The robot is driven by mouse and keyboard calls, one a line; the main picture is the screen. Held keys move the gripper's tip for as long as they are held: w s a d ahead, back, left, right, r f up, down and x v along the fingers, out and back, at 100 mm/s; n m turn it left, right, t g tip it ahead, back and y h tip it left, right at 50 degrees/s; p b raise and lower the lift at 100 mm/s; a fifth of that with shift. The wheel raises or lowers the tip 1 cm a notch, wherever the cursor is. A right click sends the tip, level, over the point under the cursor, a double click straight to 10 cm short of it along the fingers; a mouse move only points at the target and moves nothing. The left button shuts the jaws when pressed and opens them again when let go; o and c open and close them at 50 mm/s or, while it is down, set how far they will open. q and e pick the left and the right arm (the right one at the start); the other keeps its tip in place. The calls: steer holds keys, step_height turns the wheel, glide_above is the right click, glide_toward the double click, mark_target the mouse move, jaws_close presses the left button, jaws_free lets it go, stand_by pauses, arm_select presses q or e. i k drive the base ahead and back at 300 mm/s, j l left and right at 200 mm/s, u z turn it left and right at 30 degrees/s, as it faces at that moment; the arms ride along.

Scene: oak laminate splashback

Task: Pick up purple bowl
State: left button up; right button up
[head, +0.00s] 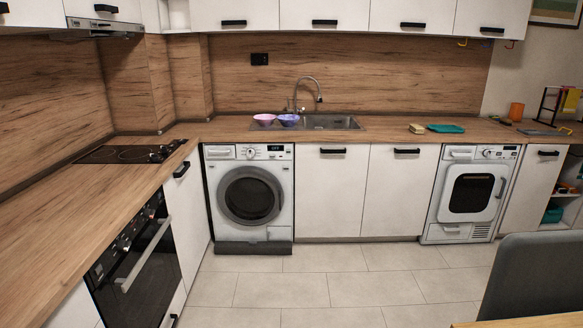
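The purple bowl (288,120) sits on the back counter at the left end of the sink, in the head view. A pink bowl (264,119) stands just to its left, close beside it. Both bowls are upright and small from here, and I cannot tell whether they touch. Neither of my grippers shows in the head view.
The wooden counter (225,131) runs along the back and left walls. The sink (330,122) with its tap (307,90) is right of the bowls. A sponge (417,129) and teal tray (445,128) lie farther right. A grey chair (535,275) stands front right. The tiled floor (325,285) is clear.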

mark_target(288, 121)
steer(key=i+u, duration=0.15)
steer(key=i, duration=1.6)
steer(key=i+z, duration=0.25)
steer(key=i, duration=1.5)
